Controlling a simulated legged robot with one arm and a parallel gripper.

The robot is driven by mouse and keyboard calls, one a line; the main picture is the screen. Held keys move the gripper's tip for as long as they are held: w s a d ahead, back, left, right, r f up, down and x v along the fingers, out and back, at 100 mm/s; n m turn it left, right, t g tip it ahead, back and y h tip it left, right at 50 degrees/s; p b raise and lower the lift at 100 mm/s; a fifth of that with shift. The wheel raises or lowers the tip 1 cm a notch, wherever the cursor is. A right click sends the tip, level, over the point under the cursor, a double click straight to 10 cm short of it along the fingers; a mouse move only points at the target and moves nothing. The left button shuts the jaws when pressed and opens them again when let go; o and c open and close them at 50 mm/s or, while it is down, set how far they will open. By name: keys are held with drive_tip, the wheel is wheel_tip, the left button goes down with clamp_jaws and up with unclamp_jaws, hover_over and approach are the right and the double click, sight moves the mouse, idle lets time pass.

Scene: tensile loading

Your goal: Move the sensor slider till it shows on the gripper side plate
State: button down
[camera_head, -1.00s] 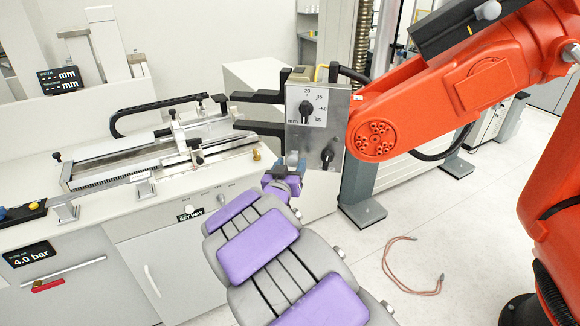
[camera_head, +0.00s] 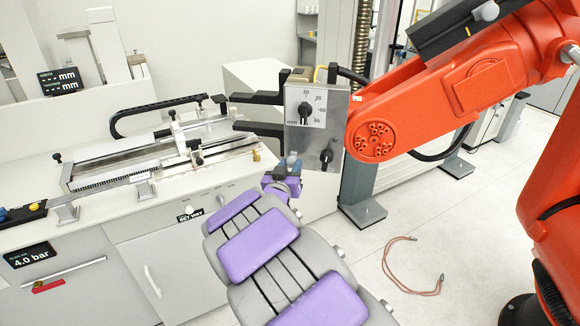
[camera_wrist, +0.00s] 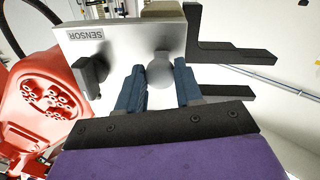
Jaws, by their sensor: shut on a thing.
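The gripper side plate (camera_head: 317,130) is a grey metal panel with a dial marked in mm and a lower black knob (camera_head: 327,156). In the wrist view its face (camera_wrist: 125,42) carries a "SENSOR" label (camera_wrist: 86,34), with a black knob (camera_wrist: 90,75) under it. A round grey knob (camera_wrist: 160,72) stands at the plate's lower edge. My gripper (camera_wrist: 159,88) has its blue fingers on either side of this knob and is shut on it. In the head view my gripper (camera_head: 289,170) is at the plate's lower left corner. I cannot tell for sure which knob is the sensor slider.
Two black jaws (camera_head: 258,112) reach left from the plate. The orange robot arm (camera_head: 460,90) joins it on the right. A long bench with a rail fixture (camera_head: 160,160) stands at left. A reddish cable (camera_head: 412,290) lies on the floor at right.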

drive_tip(key=shift+a+r+p, duration=0.1)
drive_tip(key=shift+r+p, duration=0.35)
drive_tip(key=shift+p, duration=0.15)
drive_tip(key=shift+f, duration=0.1)
drive_tip(key=c, duration=0.7)
unclamp_jaws()
drive_tip(key=shift+a, duration=0.1)
drive_tip(key=shift+c, duration=0.2)
drive_tip(key=p+v, duration=0.2)
drive_tip(key=v, duration=1.5)
drive_tip(key=shift+s, duration=0.15)
drive_tip(key=shift+a, duration=0.15)
